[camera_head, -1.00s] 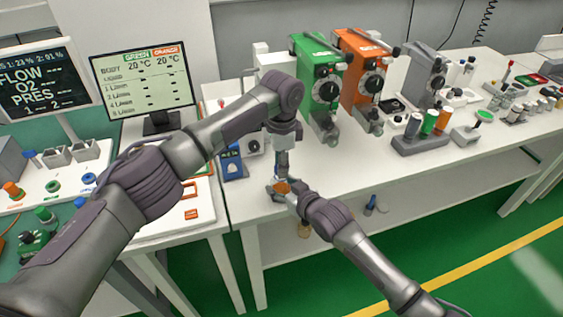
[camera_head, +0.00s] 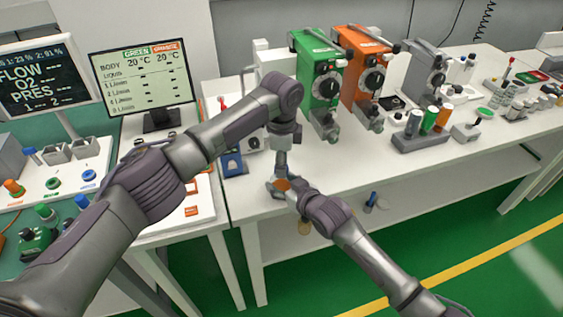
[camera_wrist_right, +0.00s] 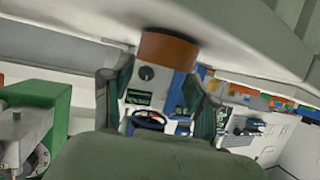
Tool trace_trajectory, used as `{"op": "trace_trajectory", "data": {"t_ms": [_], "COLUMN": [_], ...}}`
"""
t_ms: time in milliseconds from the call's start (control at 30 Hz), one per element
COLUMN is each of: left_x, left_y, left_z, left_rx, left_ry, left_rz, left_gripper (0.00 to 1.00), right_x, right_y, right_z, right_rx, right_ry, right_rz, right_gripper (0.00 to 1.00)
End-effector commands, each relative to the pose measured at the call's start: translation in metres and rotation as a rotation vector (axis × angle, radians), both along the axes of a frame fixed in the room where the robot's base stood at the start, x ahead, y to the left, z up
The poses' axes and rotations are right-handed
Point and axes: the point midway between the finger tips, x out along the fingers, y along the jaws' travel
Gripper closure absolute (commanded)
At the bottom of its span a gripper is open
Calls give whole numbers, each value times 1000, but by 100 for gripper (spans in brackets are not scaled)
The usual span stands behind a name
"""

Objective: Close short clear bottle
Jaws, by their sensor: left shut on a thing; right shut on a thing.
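My right gripper (camera_head: 283,186) is low over the front left of the white table. It is shut around a short, round thing with an orange-brown band, which I take to be the short bottle (camera_head: 282,184). The band (camera_wrist_right: 168,48) shows between the two dark fingers in the right wrist view; clear glass cannot be made out. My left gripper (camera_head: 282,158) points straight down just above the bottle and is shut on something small. Its fingers hide that thing, so I cannot tell whether it is a cap or whether it touches the bottle.
A small blue device (camera_head: 233,163) stands left of the grippers. The green vaporizer (camera_head: 318,75) and the orange vaporizer (camera_head: 364,70) stand behind. A rack of bottles (camera_head: 420,138) is to the right. The tabletop (camera_head: 345,170) right of the grippers is clear.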

Motion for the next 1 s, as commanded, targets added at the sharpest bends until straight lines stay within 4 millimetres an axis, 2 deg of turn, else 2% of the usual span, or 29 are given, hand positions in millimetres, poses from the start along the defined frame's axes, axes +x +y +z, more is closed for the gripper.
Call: {"op": "trace_trajectory", "data": {"t_ms": [700,900,1000], "left_x": [0,0,0], "left_y": [1,1,1], "left_z": [0,0,0], "left_rx": [1,0,1], "left_ry": [-2,-2,-2], "left_rz": [-1596,-1938,-2018], "left_gripper": [77,77,77], "right_x": [0,0,0], "right_y": [0,0,-1], "right_z": [-1,-1,-1], "right_rx": [-2,-2,-2], "right_ry": [2,2,3], "right_rz": [-1,-1,0], "right_gripper": [100,100,100]}}
